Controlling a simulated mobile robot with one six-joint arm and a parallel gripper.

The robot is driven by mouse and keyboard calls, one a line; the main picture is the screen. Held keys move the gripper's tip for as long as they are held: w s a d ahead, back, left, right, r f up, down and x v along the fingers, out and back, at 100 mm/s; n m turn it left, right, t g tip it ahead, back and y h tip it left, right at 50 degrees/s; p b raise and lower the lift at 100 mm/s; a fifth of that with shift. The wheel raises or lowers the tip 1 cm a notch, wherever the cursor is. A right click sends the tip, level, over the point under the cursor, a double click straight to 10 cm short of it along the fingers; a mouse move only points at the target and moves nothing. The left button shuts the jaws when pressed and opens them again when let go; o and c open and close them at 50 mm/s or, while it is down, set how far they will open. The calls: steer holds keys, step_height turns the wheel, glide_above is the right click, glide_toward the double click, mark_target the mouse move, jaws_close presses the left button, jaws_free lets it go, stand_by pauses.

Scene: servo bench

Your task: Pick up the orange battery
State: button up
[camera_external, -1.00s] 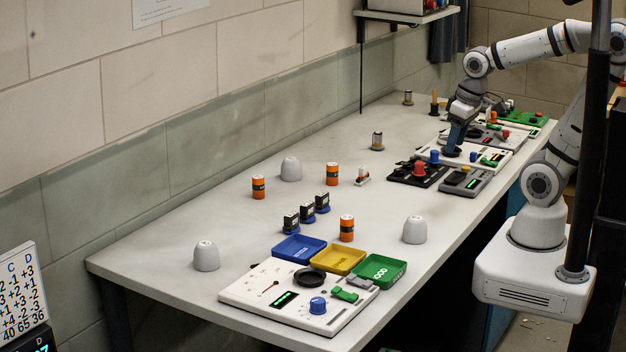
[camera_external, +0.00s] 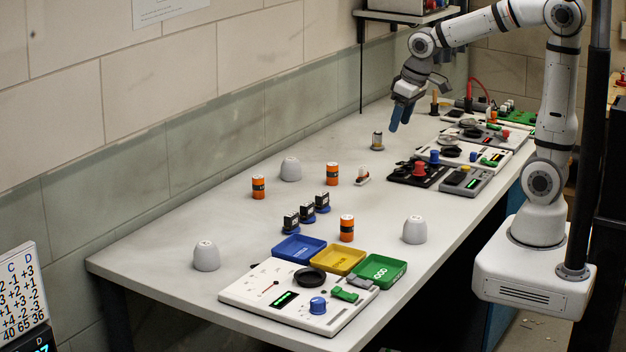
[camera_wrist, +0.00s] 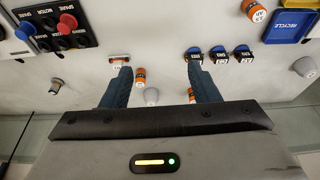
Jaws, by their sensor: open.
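Several orange items stand on the bench, and three look like orange batteries with dark bands. One battery (camera_external: 332,174) stands at mid-bench, a second (camera_external: 258,187) is further left, and a third (camera_external: 346,228) is behind the yellow tray. In the wrist view one battery (camera_wrist: 140,77) shows beside the left finger, another (camera_wrist: 191,94) is between the fingers near the right one, and a third (camera_wrist: 254,12) is at the top. My gripper (camera_external: 399,118) is open and empty, raised above the far part of the bench. Its blue fingers also show in the wrist view (camera_wrist: 160,72).
Grey domed cups stand at mid-bench (camera_external: 291,169), front left (camera_external: 206,256) and right (camera_external: 415,230). Small black servos (camera_external: 307,211) stand in a row. Blue (camera_external: 279,248), yellow (camera_external: 320,262) and green (camera_external: 402,275) trays lie behind a white panel (camera_external: 240,288). Device boards (camera_external: 466,181) crowd the far right.

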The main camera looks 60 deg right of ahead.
steer(key=w+a+f, duration=0.1)
steer(key=w+a, duration=0.2)
steer(key=w, duration=1)
steer(key=t+p, duration=0.1)
glide_above(259, 177)
steer(key=s, duration=0.3)
steer(key=shift+n, duration=0.3)
steer(key=f, duration=1.3)
steer(key=shift+w+d+f, duration=0.1)
steer(key=shift+w+d, duration=0.1)
steer(key=shift+d, duration=0.05)
steer(key=shift+w+a+f+p, duration=0.15)
steer(key=shift+w+f+p, duration=0.2)
steer(key=shift+f, duration=0.2)
steer(key=shift+a+p+x, duration=0.2)
steer(key=shift+p+x, duration=0.85)
steer(key=shift+x, duration=2.45)
steer(key=shift+c, duration=0.2)
steer(key=c, duration=1.1)
